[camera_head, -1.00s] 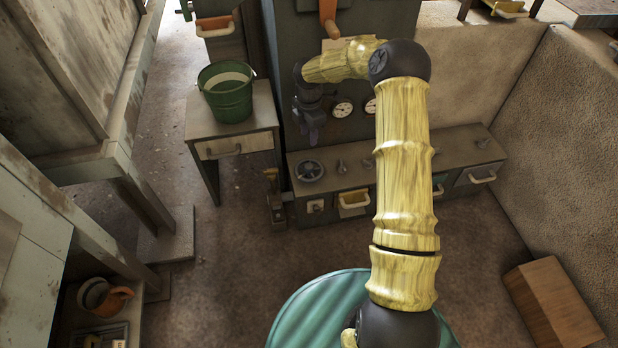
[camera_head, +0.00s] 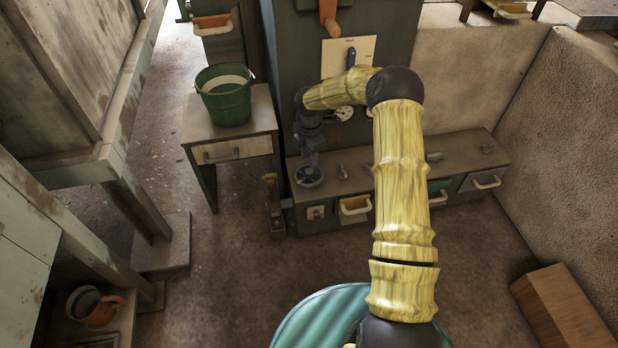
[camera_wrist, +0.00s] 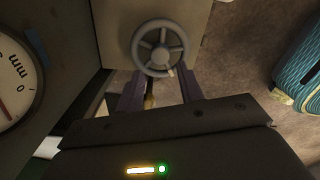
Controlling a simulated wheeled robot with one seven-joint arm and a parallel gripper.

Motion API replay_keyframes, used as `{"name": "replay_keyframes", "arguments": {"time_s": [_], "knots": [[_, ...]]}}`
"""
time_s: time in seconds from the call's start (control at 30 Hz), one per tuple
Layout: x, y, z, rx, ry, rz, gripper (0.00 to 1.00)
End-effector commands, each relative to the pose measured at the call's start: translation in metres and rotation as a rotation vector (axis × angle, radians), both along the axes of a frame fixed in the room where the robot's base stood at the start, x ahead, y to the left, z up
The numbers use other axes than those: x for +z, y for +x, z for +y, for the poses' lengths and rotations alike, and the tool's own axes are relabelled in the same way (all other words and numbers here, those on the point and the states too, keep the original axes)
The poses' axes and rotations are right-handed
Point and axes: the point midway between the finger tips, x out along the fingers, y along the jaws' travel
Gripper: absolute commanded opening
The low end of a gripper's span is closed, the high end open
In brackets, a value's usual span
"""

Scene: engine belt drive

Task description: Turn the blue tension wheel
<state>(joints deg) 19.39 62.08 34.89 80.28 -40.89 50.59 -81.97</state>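A small spoked handwheel (camera_head: 309,176) lies flat on the left end of the low bench. It looks grey to grey-blue, and it is the only wheel I see. In the wrist view the wheel (camera_wrist: 160,48) shows its rim, hub and spokes, just beyond my fingertips. My gripper (camera_head: 312,156) points down above the wheel in the head view. In the wrist view my gripper (camera_wrist: 161,80) has its two dark fingers spread apart with nothing held between them. Whether a fingertip touches the rim, I cannot tell.
The low bench (camera_head: 400,168) carries several small levers and has drawers below. A tall dark cabinet with a dial (camera_wrist: 14,85) stands close beside my gripper. A green bucket (camera_head: 226,98) stands on a side table. A teal round object (camera_head: 305,318) is near my base.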

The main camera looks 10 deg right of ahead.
Motion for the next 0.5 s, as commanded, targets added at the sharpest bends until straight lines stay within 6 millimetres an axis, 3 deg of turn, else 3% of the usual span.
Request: {"name": "replay_keyframes", "arguments": {"time_s": [0.03, 0.3, 0.5], "knots": [[-0.015, 0.000, 0.000, 0.001, 0.001, 0.000, 0.37], [-0.062, 0.000, 0.000, -0.001, 0.001, 0.001, 0.37], [-0.086, 0.000, 0.000, 0.000, 0.001, -0.001, 0.37]]}}
